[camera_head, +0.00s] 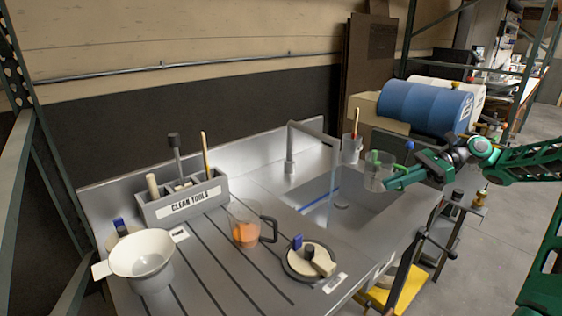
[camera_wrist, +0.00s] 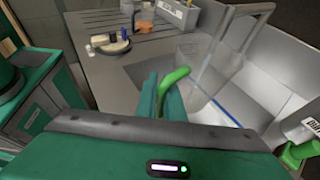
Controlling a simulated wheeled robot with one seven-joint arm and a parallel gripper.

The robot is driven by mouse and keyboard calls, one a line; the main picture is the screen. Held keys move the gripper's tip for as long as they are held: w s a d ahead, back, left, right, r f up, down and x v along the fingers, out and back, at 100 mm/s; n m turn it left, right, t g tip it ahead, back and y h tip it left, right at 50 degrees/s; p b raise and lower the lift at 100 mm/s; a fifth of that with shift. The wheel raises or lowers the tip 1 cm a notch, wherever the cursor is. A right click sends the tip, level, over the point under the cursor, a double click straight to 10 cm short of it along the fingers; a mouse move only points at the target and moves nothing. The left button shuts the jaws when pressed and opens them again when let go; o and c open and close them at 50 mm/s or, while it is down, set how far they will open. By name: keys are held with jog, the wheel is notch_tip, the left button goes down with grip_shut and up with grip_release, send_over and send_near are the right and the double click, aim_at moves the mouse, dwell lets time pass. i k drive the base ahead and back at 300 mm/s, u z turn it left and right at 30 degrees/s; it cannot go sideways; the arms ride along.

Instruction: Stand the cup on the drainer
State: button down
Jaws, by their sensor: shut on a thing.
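My gripper (camera_head: 394,183) is shut on the green handle of a clear cup (camera_head: 376,179), holding it above the right part of the sink basin. In the wrist view the gripper fingers (camera_wrist: 163,98) close around the handle, and the see-through cup (camera_wrist: 213,72) extends up and to the right of them. The cup looks empty. The grooved steel drainer (camera_head: 209,248) lies left of the basin. Another clear jug (camera_head: 245,226) with orange contents and a dark handle stands upright on it.
The drainer also holds a grey "CLEAN TOOLS" caddy (camera_head: 184,206), a white funnel-shaped bowl (camera_head: 142,255) and a round dish (camera_head: 309,262) with small blocks. A tap (camera_head: 290,155) rises behind the basin. Bare drainer shows between the caddy, jug and dish.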

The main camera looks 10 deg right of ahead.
aim_at(265, 272)
jog(key=k, duration=1.5)
